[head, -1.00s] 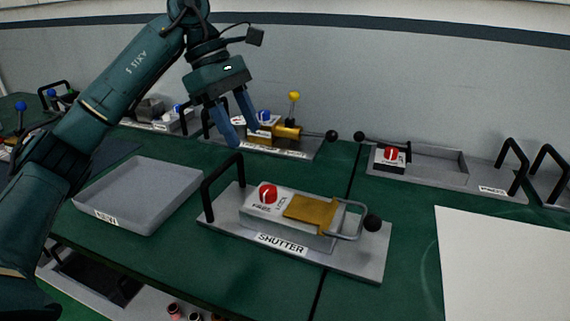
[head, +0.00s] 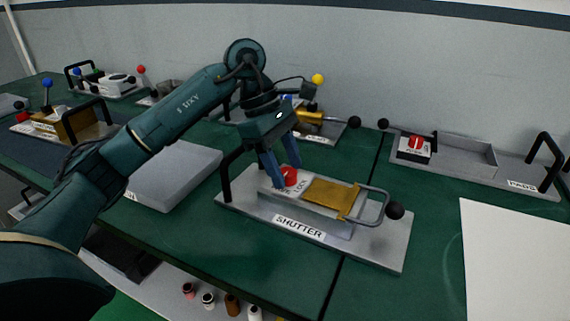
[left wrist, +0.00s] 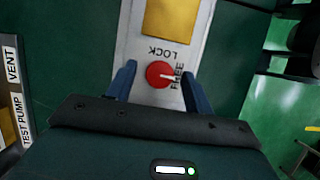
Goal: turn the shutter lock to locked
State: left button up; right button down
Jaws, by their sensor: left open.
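The shutter unit (head: 385,256) is a grey plate labelled SHUTTER with a raised block and a brass slide (head: 332,194). Its lock is a round red knob (head: 290,177) at the left end of the block; it also shows in the left wrist view (left wrist: 159,74). There the knob's white pointer mark is toward the word FREE, with LOCK printed to one side. My left gripper (head: 287,182) is open, with its blue fingers down around the knob, one on each side. In the left wrist view gaps show between fingers and knob. My right gripper is not in view.
A black handle (head: 226,172) rises at the plate's left end, close beside my left gripper.

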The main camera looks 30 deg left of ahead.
pick_arm(q)
jog(key=shift+f, duration=0.1)
jog(key=shift+c, duration=0.3)
jog(key=c, duration=0.9)
